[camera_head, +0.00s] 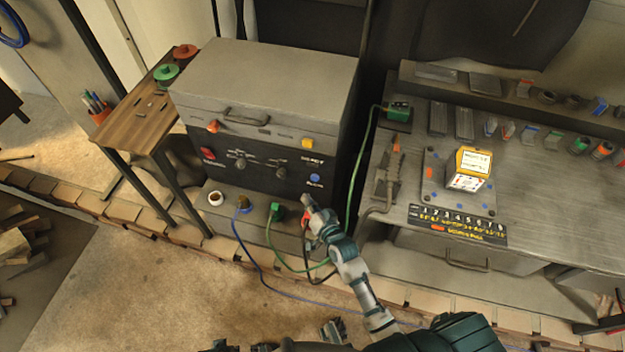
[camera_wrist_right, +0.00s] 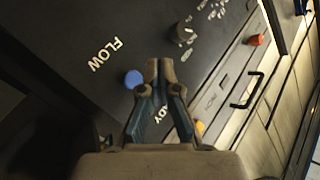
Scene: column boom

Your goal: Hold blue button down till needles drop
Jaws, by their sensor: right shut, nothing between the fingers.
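The blue button (camera_head: 315,177) is on the right side of the dark front panel of a grey machine (camera_head: 265,85). In the right wrist view the blue button (camera_wrist_right: 133,79) lies just left of my fingertips, with a visible gap in the picture. My right gripper (camera_head: 308,203) is shut and empty, below the button in the head view. Its closed fingers (camera_wrist_right: 160,68) point at the panel in the wrist view. I cannot tell how far the tips are from the panel surface. I cannot make out any needles. My left gripper is not identifiable.
Green, blue and dark cables run from sockets on the ledge below the panel, near my right arm. An orange knob (camera_head: 212,126) and a yellow knob (camera_head: 307,143) sit higher on the machine. A workbench with a yellow-and-white box (camera_head: 470,168) stands right. A wooden side table (camera_head: 150,105) stands left.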

